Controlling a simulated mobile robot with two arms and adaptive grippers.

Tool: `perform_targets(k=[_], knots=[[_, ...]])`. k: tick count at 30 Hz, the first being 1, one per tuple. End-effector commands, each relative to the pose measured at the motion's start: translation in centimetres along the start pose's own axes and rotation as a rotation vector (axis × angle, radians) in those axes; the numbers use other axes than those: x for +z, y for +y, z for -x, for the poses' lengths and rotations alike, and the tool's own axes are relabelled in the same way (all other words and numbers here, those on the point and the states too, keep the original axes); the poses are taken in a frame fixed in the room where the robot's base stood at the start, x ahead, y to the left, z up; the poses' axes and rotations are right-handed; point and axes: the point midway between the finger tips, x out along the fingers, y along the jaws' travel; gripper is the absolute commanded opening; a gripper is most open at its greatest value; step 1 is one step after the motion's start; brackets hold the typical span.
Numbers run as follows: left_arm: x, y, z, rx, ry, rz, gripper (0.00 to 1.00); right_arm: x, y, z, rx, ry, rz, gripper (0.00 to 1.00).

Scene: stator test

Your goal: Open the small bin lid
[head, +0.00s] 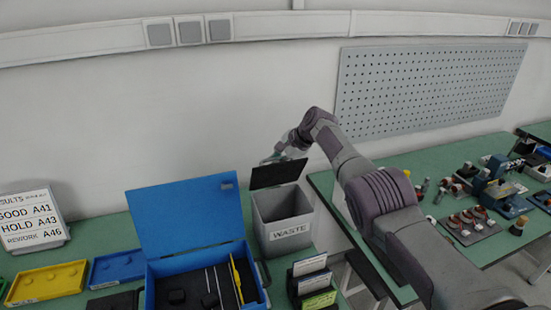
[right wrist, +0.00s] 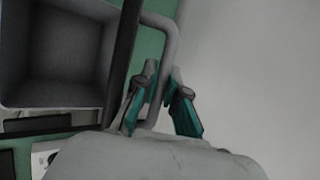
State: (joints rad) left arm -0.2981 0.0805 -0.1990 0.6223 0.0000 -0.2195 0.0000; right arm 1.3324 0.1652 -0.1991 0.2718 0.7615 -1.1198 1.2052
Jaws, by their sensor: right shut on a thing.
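The small waste bin (head: 283,220) is a grey box labelled WASTE, standing on the green table; its open grey inside (right wrist: 58,50) shows in the right wrist view. Its black lid (head: 278,174) is raised and tilted up at the back of the bin, and shows as a dark edge (right wrist: 124,60) in the right wrist view. My right gripper (head: 272,158) is at the lid's upper edge, behind it. In the right wrist view its teal fingers (right wrist: 163,82) are shut on the grey lid handle (right wrist: 170,48). My left gripper is not in view.
A blue open case (head: 188,216) with tools stands left of the bin. A card holder (head: 312,276) stands in front of it. Blue (head: 117,267) and yellow (head: 47,283) trays lie further left. The wall is close behind the bin.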

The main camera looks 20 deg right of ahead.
Motion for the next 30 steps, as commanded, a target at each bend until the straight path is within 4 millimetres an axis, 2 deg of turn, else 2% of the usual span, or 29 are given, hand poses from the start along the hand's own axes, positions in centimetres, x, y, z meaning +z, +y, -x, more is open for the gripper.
perform_targets(k=[2,5,8,16,27,28,30], knots=[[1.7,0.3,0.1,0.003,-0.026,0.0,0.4,0.0,-0.2,0.1,-0.004,0.0,0.001,0.0],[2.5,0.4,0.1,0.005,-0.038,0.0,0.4,0.0,-0.2,0.1,-0.004,0.0,0.001,0.0],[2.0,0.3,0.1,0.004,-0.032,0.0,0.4,0.0,-0.2,0.1,-0.005,0.0,0.001,0.0],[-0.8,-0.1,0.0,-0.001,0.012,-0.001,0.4,0.0,-0.2,0.2,-0.005,0.0,0.002,0.0],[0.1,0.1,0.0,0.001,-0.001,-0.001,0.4,0.0,-0.3,0.2,-0.007,0.0,0.002,0.0],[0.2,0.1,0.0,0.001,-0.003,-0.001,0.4,0.0,-0.3,0.2,-0.007,0.0,0.002,0.12],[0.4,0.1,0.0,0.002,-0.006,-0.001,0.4,0.0,-0.3,0.2,-0.006,0.0,0.002,0.23]])
